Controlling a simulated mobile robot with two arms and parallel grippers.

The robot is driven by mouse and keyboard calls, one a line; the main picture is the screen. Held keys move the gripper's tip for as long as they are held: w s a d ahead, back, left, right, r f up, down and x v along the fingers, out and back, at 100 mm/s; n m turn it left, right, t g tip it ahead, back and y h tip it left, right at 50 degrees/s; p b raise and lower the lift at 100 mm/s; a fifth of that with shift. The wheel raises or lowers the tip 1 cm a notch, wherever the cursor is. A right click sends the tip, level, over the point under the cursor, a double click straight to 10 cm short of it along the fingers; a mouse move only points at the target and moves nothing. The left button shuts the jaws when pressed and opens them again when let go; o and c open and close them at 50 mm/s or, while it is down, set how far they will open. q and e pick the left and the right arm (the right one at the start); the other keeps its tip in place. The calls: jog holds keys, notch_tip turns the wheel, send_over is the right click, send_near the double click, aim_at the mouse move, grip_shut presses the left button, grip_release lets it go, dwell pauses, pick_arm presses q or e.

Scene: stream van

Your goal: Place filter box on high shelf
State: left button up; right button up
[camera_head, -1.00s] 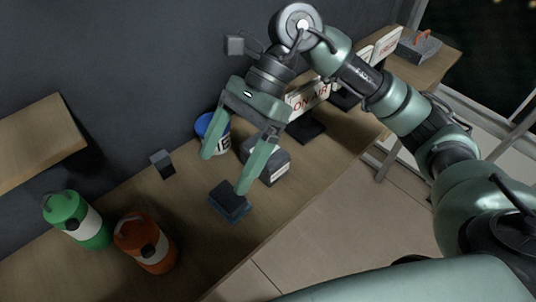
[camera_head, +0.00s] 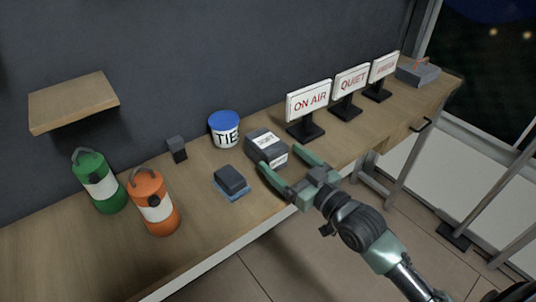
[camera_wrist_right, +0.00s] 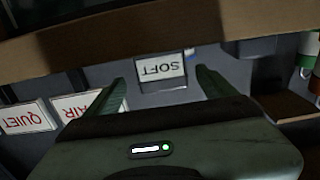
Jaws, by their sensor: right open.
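The filter box appears to be the dark grey box (camera_head: 262,142) with a white label; it rests on the wooden counter near its front edge. My left gripper is not in view.
On the counter (camera_head: 205,235) stand a blue-lidded tub (camera_head: 225,130), a dark block on a blue pad (camera_head: 231,182), a small dark block (camera_head: 177,148), green (camera_head: 98,182) and orange (camera_head: 153,202) canisters, and lit signs (camera_head: 308,104) at the right.

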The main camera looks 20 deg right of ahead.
aim_at(266, 144)
jog(key=p+x, duration=0.1)
jog(key=x, duration=0.5)
jog(key=shift+w+a+r+p, duration=0.15)
jog(key=shift+w+a+p, duration=0.1)
jog(key=shift+w+p, duration=0.1)
jog(key=shift+w, duration=0.15)
jog(key=c, duration=1.9)
jog(key=shift+o, duration=0.2)
jog(key=shift+r, duration=0.1)
